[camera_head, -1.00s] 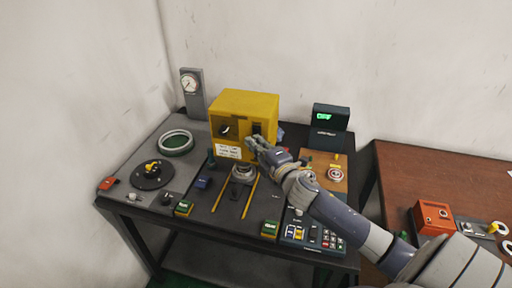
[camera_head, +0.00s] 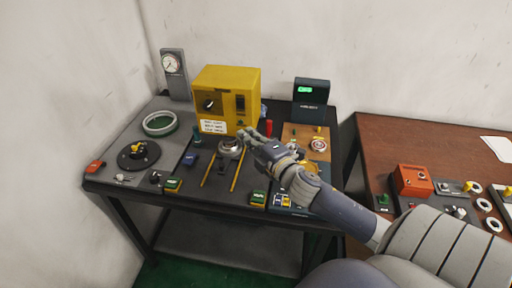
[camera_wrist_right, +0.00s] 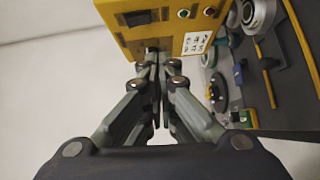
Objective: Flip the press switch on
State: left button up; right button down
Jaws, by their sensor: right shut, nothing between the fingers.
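The yellow press box (camera_head: 215,85) stands at the back of the dark bench. Its front carries a round black knob (camera_head: 209,104) at left, a black switch (camera_head: 240,102) at right and a white label (camera_head: 213,127) below. I cannot tell which way the switch is set. My right gripper (camera_head: 243,134) is shut and empty, in front of the box's lower right. In the right wrist view, the closed fingertips (camera_wrist_right: 152,60) point at the yellow box (camera_wrist_right: 115,12), near its dark switch (camera_wrist_right: 137,18). Touching or apart cannot be told. My left gripper is not in view.
A gauge post (camera_head: 173,75) stands left of the box, and a small display (camera_head: 311,93) stands to its right. A ring (camera_head: 159,123) and a round fixture (camera_head: 139,154) lie at left. A brown table (camera_head: 410,145) with a red box (camera_head: 411,180) is at right.

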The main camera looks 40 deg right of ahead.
jog(key=shift+s+a+f+b, duration=0.1)
jog(key=shift+s+b, duration=0.1)
jog(key=shift+s, duration=0.8)
jog(key=shift+s+a+b, duration=0.1)
jog(key=shift+s+b, duration=0.05)
jog(key=shift+s, duration=0.85)
